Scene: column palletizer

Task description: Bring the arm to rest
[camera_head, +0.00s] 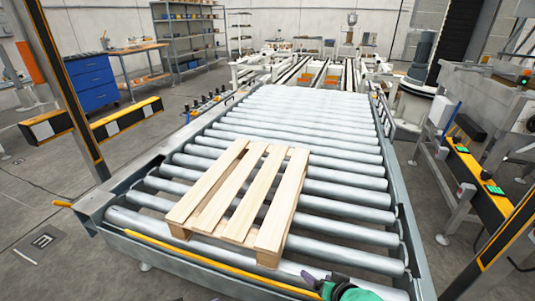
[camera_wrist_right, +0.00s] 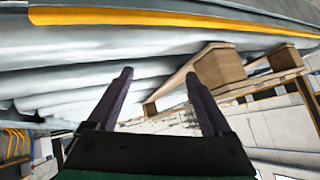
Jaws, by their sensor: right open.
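The pallet (camera_wrist_right: 217,68) also shows beyond the fingers in the right wrist view. My left gripper is not in view.
The roller conveyor (camera_head: 330,171) runs away from me, its rollers bare beyond the pallet. Its yellow front edge (camera_head: 215,263) lies close to my right gripper. Yellow-black posts (camera_head: 72,80) stand on both sides. A blue cabinet (camera_head: 91,82) stands at the back left. Floor is open at left.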

